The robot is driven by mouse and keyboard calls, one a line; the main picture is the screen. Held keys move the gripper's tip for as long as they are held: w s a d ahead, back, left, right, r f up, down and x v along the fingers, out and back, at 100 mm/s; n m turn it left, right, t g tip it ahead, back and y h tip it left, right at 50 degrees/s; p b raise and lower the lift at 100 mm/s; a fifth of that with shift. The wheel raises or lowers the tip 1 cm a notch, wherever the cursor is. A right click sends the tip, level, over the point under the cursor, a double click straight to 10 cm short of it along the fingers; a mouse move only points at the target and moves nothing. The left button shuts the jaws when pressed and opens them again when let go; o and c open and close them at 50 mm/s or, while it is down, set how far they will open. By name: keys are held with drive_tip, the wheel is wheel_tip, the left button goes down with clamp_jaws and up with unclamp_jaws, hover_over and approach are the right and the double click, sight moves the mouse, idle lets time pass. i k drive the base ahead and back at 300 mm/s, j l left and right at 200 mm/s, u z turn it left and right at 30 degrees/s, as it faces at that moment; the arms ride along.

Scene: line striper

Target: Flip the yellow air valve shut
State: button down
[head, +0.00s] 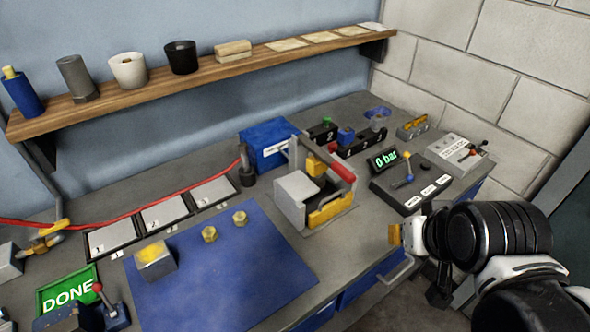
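The yellow air valve (50,229) is at the far left of the bench. Its yellow lever lies at a slant above a brass-coloured body, where a pipe and a red hose meet. I cannot tell from this view whether it is open or shut. My gripper (396,236) is at the right, above the bench's front edge, far from the valve. It points left, with a yellow-brown piece at its tip. I cannot tell whether that is a finger pad or something held. A display (383,160) at the back right reads "0 bar" in green.
A red hose (130,213) runs along the bench back. Blue mat (225,275) holds a grey-yellow block (155,260) and two brass nuts. A yellow-and-grey fixture (315,195) stands mid-bench. A lever box (105,305) and green DONE sign (68,290) sit near the valve.

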sight(61, 224)
drive_tip(key=j+u, duration=0.25)
drive_tip(key=u, duration=0.2)
drive_tip(key=j+u, duration=0.6)
drive_tip(key=u, duration=0.25)
drive_tip(key=j+u, duration=0.3)
drive_tip(key=u, duration=0.15)
drive_tip(key=i, duration=0.05)
